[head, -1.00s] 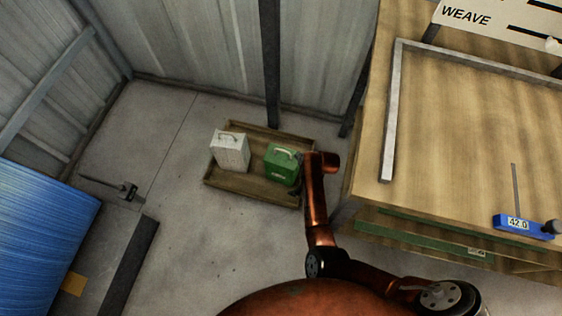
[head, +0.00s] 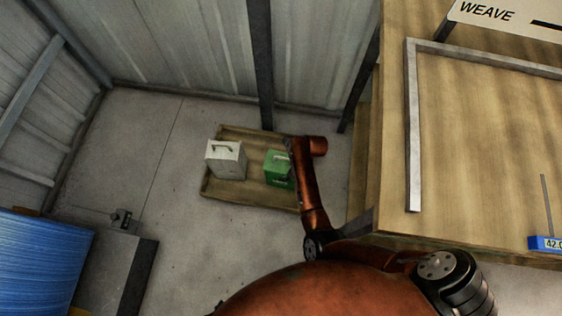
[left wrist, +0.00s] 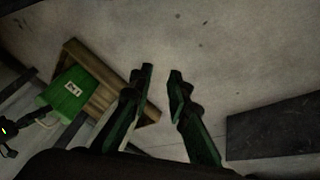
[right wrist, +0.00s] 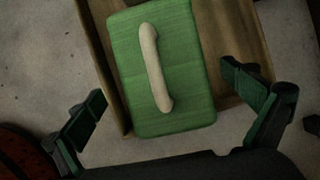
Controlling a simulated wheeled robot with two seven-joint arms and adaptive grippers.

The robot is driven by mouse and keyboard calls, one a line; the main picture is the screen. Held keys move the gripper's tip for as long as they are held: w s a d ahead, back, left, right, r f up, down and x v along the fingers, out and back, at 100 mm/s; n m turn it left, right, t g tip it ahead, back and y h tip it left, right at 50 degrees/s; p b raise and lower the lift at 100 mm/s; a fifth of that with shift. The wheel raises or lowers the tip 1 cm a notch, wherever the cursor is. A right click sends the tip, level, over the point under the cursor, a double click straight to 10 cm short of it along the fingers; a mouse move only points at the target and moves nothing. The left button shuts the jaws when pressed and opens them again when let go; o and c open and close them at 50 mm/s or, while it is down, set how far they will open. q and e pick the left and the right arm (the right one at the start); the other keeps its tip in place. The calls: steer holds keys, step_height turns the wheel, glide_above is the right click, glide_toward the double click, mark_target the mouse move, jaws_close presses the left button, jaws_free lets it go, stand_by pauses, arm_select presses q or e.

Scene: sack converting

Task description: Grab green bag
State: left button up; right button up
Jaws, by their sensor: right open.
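The green bag (head: 277,170) stands in a shallow wooden tray (head: 236,194) on the floor, its right part hidden by my right arm in the head view. In the right wrist view the green bag (right wrist: 190,75) shows its top with a pale handle (right wrist: 155,68). My right gripper (right wrist: 163,87) is open, its fingers spread on either side of the bag in that view, with nothing held. My left gripper (left wrist: 161,75) is open and empty over the floor. The green bag (left wrist: 66,95) also shows at the left of the left wrist view.
A white bag (head: 226,160) stands left of the green one in the tray. A wooden workbench (head: 480,150) is on the right. A metal post (head: 260,60) and wall stand behind the tray. A blue roll (head: 40,265) is at lower left. Floor left of the tray is clear.

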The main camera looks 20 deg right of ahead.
steer(key=shift+f, duration=0.25)
steer(key=shift+w+f+b, duration=0.15)
steer(key=shift+f+b, duration=0.7)
steer(key=shift+b, duration=0.1)
steer(key=shift+b+x, duration=0.95)
steer(key=shift+x, duration=0.1)
steer(key=shift+w+a+f+b, duration=0.15)
steer(key=shift+w+f+b, duration=0.05)
steer(key=shift+f+b, duration=0.2)
arm_select(q)
step_height(320, 180, down, 7)
steer(key=w+t, duration=0.2)
steer(key=t, duration=0.1)
steer(key=shift+w, duration=0.15)
steer(key=shift+d, duration=0.1)
arm_select(e)
steer(key=shift+c, duration=0.7)
steer(key=c, duration=2)
steer(key=shift+w+r, duration=0.1)
steer(key=shift+r, duration=0.05)
steer(key=shift+c, duration=0.2)
